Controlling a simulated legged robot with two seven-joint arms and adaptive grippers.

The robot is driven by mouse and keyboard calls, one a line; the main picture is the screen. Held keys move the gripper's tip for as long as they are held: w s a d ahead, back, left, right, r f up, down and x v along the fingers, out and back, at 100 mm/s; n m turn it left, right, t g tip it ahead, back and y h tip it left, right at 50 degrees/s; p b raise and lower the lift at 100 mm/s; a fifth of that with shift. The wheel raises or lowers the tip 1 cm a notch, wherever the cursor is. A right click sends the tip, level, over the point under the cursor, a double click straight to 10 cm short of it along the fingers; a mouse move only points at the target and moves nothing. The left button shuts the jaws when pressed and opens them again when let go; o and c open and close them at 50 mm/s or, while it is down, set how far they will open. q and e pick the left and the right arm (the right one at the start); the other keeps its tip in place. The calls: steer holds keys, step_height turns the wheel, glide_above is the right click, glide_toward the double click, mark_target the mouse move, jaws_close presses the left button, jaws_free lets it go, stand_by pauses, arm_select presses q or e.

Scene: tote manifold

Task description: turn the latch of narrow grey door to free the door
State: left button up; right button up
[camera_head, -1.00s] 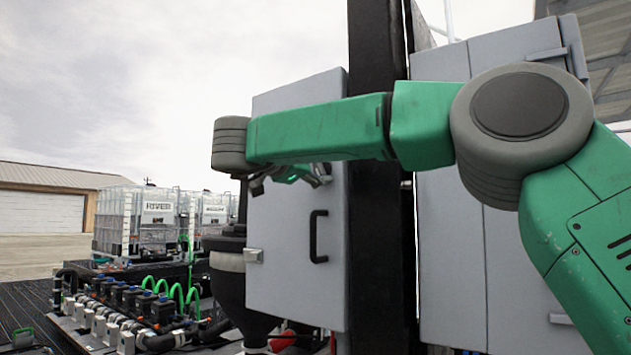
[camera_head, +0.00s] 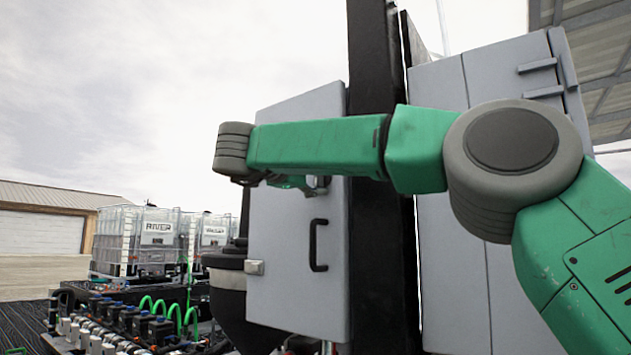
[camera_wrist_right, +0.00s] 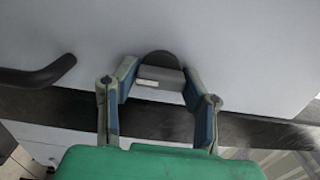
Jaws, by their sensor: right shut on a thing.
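The narrow grey door (camera_head: 283,270) stands upright left of the black post, with a black bar handle (camera_head: 318,246). In the right wrist view its pale face (camera_wrist_right: 235,40) fills the top, with the handle (camera_wrist_right: 40,75) at the left. The latch (camera_wrist_right: 160,75), a grey tab on a dark round base, sits near the door's edge. My right gripper (camera_wrist_right: 158,80) is shut on the latch, one finger on each side. In the head view the right gripper (camera_head: 297,183) is mostly hidden under my forearm, against the door's upper part. My left gripper is not in view.
A black post (camera_head: 374,60) stands beside the door. Larger grey cabinet doors (camera_head: 450,270) are to its right, behind my arm. Pumps and green hoses (camera_head: 165,308) and caged white tanks (camera_head: 150,240) lie to the left. A dark hopper (camera_head: 237,305) is close below left.

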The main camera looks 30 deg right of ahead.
steer(key=shift+f, duration=0.2)
steer(key=o, duration=1.2)
steer(key=shift+c, duration=0.2)
steer(key=shift+d, duration=0.15)
steer(key=v, duration=1.2)
steer(key=shift+d, duration=0.1)
steer(key=shift+w+f, duration=0.1)
steer(key=shift+f, duration=0.05)
